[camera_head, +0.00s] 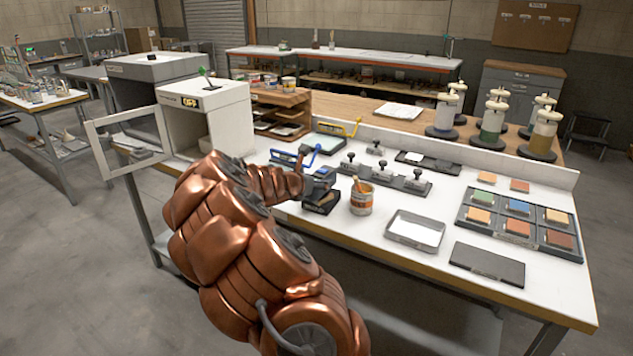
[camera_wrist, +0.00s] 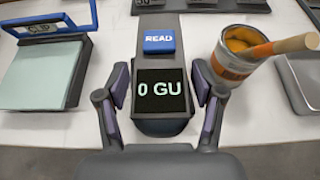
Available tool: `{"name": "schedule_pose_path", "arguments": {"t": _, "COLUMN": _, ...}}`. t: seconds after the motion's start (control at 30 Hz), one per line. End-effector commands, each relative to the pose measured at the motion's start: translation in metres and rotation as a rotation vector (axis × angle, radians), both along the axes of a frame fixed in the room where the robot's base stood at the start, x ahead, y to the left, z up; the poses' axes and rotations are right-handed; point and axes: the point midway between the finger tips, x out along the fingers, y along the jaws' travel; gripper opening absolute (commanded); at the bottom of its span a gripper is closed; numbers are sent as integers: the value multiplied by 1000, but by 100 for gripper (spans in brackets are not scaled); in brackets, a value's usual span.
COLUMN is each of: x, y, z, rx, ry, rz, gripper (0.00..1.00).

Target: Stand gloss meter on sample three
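The gloss meter (camera_wrist: 162,90) is a dark block with a blue READ button and a screen showing "0 GU". In the head view the gloss meter (camera_head: 321,202) is by the white table's front edge, apparently resting on the top. My gripper (camera_wrist: 160,85) has one finger on each side of it, very close to its sides; whether they press on it cannot be told. A dark tray (camera_head: 548,236) at the right holds several coloured tiles, including green (camera_head: 485,197), blue (camera_head: 521,206) and yellow (camera_head: 557,216). No sample number is readable, so sample three cannot be singled out.
A can with a brush (camera_head: 361,203) stands just right of the meter. A clip board (camera_wrist: 45,78) is to its left. A shallow metal tray (camera_head: 415,232), dark plate (camera_head: 487,264) and weight rail (camera_head: 385,178) lie farther right. A white booth (camera_head: 205,118) is left.

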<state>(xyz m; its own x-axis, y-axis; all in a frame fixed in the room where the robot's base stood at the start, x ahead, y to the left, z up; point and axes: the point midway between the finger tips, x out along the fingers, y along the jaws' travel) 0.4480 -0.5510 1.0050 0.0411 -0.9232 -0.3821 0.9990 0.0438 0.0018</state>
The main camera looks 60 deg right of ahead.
Motion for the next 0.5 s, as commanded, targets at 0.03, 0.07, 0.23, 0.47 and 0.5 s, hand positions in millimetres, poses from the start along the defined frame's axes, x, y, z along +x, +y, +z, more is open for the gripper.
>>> {"name": "schedule_pose_path", "arguments": {"t": 0.03, "x": 0, "y": 0, "z": 0, "rx": 0, "ry": 0, "rz": 0, "gripper": 76}}
{"name": "schedule_pose_path", "arguments": {"t": 0.07, "x": 0, "y": 0, "z": 0, "rx": 0, "ry": 0, "rz": 0, "gripper": 80}}
{"name": "schedule_pose_path", "arguments": {"t": 0.23, "x": 0, "y": 0, "z": 0, "rx": 0, "ry": 0, "rz": 0, "gripper": 88}}
{"name": "schedule_pose_path", "arguments": {"t": 0.47, "x": 0, "y": 0, "z": 1, "rx": 0, "ry": 1, "rz": 0, "gripper": 88}}
{"name": "schedule_pose_path", "arguments": {"t": 0.5, "x": 0, "y": 0, "z": 2, "rx": 0, "ry": 1, "rz": 0, "gripper": 88}}
